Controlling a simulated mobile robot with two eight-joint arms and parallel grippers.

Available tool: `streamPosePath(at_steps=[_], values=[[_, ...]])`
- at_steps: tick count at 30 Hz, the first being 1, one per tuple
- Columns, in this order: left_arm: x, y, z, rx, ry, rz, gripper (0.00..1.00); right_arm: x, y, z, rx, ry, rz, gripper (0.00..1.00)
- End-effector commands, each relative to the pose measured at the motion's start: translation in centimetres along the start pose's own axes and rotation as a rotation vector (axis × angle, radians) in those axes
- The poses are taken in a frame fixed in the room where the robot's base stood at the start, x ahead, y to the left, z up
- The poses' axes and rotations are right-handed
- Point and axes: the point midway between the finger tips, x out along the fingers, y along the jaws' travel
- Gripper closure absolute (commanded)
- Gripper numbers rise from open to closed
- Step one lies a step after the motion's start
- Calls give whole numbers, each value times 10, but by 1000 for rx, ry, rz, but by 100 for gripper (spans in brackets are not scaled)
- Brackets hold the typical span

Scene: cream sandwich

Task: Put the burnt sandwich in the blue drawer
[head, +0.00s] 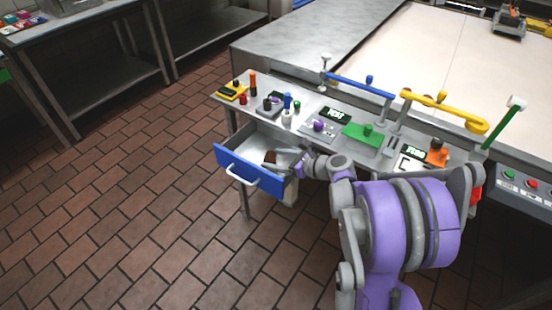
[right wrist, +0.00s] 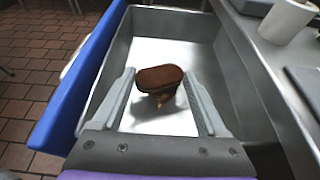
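The burnt sandwich (right wrist: 160,78) is dark brown on top. It is inside the open blue drawer (right wrist: 75,85), over the pale drawer floor, and looks tilted. I cannot tell whether it rests fully on the floor. In the head view the sandwich (head: 270,157) shows small inside the drawer, whose blue front (head: 248,174) has a white handle. My right gripper (right wrist: 162,95) is open above the drawer, one finger on each side of the sandwich with gaps showing. It also shows in the head view (head: 284,163). My left gripper is out of view.
The control table (head: 310,112) above the drawer carries several coloured knobs, small displays and a green block (head: 366,134). Blue (head: 358,86) and yellow (head: 440,106) bars stand along its back. Brick-tiled floor (head: 130,200) lies free to the left.

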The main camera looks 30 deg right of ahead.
Motion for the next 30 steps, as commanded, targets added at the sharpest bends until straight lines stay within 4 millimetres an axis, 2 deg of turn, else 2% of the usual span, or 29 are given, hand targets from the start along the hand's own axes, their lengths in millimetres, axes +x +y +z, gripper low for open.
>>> streamPosePath(at_steps=[3, 12, 18, 23, 30], values=[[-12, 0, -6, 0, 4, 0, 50, -5, 5, 8, -7, 11, 9, 0], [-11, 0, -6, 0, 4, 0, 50, -75, 2, 5, -4, 9, 0, 0], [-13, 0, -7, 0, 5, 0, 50, -109, 1, 6, -4, 8, 0, 0], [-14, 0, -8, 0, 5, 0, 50, -122, 2, 7, -4, 7, 2, 0], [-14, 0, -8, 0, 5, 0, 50, -124, 2, 7, -5, 7, 3, 0]])
